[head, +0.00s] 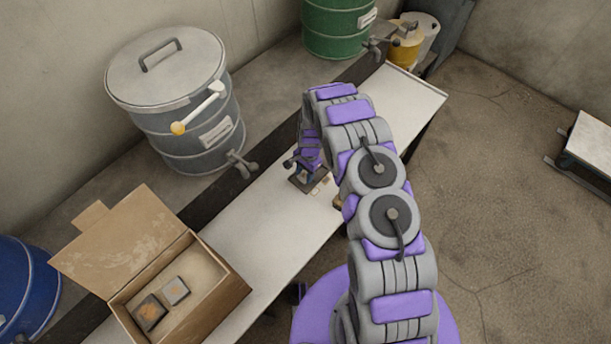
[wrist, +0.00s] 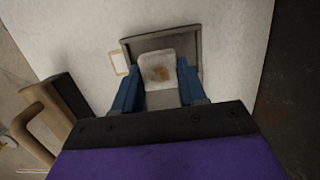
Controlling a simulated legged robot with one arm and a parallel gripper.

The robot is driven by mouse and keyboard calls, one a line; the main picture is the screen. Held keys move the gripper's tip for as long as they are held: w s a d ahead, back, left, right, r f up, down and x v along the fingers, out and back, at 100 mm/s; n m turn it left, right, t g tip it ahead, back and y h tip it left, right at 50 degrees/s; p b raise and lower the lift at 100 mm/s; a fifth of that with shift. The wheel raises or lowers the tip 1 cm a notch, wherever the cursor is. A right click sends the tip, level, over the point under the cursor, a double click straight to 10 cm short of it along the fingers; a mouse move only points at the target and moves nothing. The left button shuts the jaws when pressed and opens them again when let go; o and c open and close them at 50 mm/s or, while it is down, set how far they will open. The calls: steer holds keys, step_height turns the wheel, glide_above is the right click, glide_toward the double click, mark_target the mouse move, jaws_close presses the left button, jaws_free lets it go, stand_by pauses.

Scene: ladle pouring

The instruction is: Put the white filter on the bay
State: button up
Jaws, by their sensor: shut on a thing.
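The bay (wrist: 188,39) is a dark grey, rimmed square on the white bench top. In the head view the bay (head: 297,182) lies under my gripper. The filter overlaps the bay in the wrist view; I cannot tell whether it touches it.
A small tan-edged label (wrist: 119,62) lies beside the bay. A tan handled object (wrist: 38,118) stands to the left in the wrist view. An open cardboard box (head: 215,285) holds a dark square (head: 150,312) and a grey square (head: 175,290). A lidded grey drum (head: 190,140) stands behind the bench.

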steer(key=shift+a+f, duration=0.2)
steer(key=shift+f, duration=0.3)
steer(key=shift+a+f, duration=0.2)
steer(key=shift+f, duration=0.25)
steer(key=shift+w+a+f, duration=0.1)
steer(key=shift+a+f, duration=0.15)
steer(key=shift+a, duration=0.15)
steer(key=shift+d, duration=0.35)
steer(key=o, duration=0.7)
steer(key=shift+d, duration=0.45)
steer(key=o, duration=0.3)
steer(key=shift+a, duration=0.6)
steer(key=shift+d, duration=0.4)
steer(key=shift+r, duration=0.15)
